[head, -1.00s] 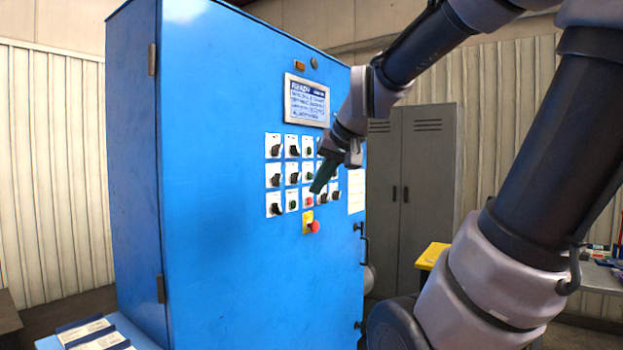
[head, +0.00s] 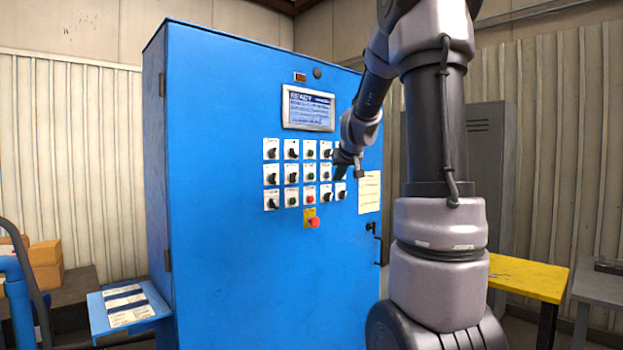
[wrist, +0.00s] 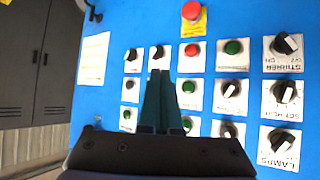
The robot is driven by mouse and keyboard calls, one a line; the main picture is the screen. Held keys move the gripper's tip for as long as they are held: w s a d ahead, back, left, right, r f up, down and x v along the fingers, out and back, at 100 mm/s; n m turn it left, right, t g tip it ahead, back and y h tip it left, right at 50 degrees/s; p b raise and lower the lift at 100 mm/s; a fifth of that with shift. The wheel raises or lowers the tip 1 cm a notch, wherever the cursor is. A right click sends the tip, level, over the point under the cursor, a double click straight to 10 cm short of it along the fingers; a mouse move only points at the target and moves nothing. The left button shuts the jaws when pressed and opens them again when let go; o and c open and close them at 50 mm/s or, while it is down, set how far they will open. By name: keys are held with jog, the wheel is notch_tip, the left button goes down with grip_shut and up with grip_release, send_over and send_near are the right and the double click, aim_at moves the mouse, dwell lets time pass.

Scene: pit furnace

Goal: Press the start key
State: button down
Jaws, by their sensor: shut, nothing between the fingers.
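The blue control cabinet (head: 255,275) stands in front of me with rows of black knobs and green and red push buttons. Labels are too small to read in the head view, so I cannot tell which is the start key. Green buttons (head: 292,200) and a red button (head: 310,199) show there. In the wrist view, upside down, green buttons (wrist: 233,46) and a red button (wrist: 192,48) lie near my gripper. My gripper (head: 341,176) is shut and empty, in front of the right-hand columns, hiding part of them; its dark green fingers (wrist: 160,73) point at the panel.
A red mushroom button (head: 314,222) on a yellow plate sits below the rows. A lit screen (head: 308,108) is above. A paper sheet (head: 369,192) and a door handle (head: 376,240) are at right. A yellow table (head: 528,278) stands farther right.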

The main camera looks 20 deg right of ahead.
jog(key=shift+w+a, duration=0.5)
jog(key=shift+w, duration=0.85)
jog(key=shift+w+a, duration=0.5)
jog(key=shift+w, duration=0.9)
jog(key=shift+w+a, duration=0.5)
jog(key=shift+w, duration=0.85)
jog(key=shift+w, duration=0.15)
jog(key=shift+w+a, duration=0.15)
jog(key=shift+w, duration=0.1)
jog(key=shift+w+a, duration=0.15)
jog(key=shift+w, duration=0.2)
jog(key=shift+s+d, duration=0.25)
jog(key=shift+s, duration=0.5)
jog(key=shift+s+d, duration=0.3)
jog(key=shift+s, duration=0.5)
jog(key=shift+s+d, duration=0.25)
jog(key=shift+s, duration=0.5)
jog(key=shift+s+d, duration=0.3)
jog(key=shift+s, duration=0.5)
